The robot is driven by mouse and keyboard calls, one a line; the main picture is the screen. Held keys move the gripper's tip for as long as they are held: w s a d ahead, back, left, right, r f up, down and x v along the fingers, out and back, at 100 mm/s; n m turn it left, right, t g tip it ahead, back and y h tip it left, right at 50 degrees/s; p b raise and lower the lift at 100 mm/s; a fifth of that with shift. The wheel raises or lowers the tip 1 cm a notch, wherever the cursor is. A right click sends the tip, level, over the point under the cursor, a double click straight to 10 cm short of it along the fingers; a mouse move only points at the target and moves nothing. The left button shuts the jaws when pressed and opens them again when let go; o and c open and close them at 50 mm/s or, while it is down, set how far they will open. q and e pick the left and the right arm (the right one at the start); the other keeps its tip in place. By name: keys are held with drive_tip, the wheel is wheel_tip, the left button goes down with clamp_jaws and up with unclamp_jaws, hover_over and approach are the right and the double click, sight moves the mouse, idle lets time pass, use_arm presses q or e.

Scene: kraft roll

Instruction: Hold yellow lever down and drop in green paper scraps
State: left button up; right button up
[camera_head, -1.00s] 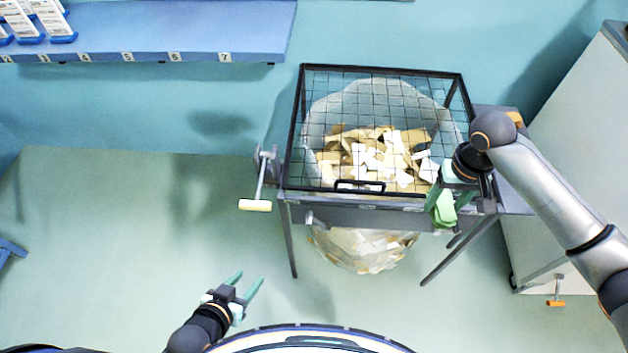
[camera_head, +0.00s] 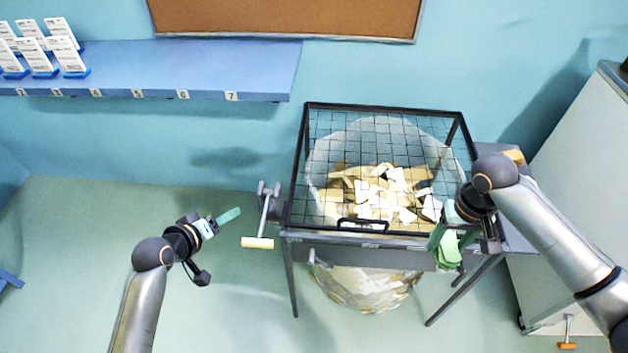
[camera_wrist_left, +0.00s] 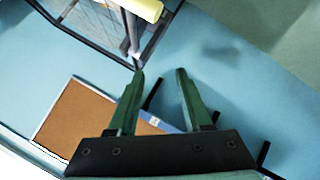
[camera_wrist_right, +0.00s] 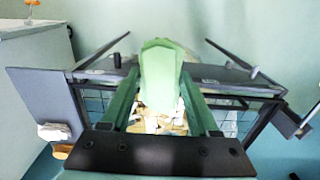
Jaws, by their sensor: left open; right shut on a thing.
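The yellow lever (camera_head: 257,243) is a pale yellow bar on a grey arm at the left side of the bin frame; it also shows at the top of the left wrist view (camera_wrist_left: 142,8). My left gripper (camera_head: 230,216) is open and empty, just left of the lever and apart from it. My right gripper (camera_head: 440,240) is shut on green paper scraps (camera_head: 448,250) at the frame's front right corner. The scraps also show between the fingers in the right wrist view (camera_wrist_right: 160,75). The wire mesh lid (camera_head: 345,150) lies closed over the bin.
A clear bag (camera_head: 365,290) with tan and white scraps (camera_head: 385,195) hangs inside the frame. A blue shelf (camera_head: 200,75) with white holders (camera_head: 65,50) is on the back wall at left. A grey cabinet (camera_head: 580,150) stands at right.

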sight(265, 206)
use_arm(q)
drive_tip(key=w+d+r+m+g, duration=0.3)
drive_tip(key=d+r+m+g, duration=0.2)
drive_tip(key=r, duration=0.2)
drive_tip(key=shift+g+y, duration=0.3)
drive_tip(key=shift+y, duration=0.1)
drive_tip(key=x, duration=1.2)
drive_tip(key=shift+a, duration=0.1)
clamp_jaws()
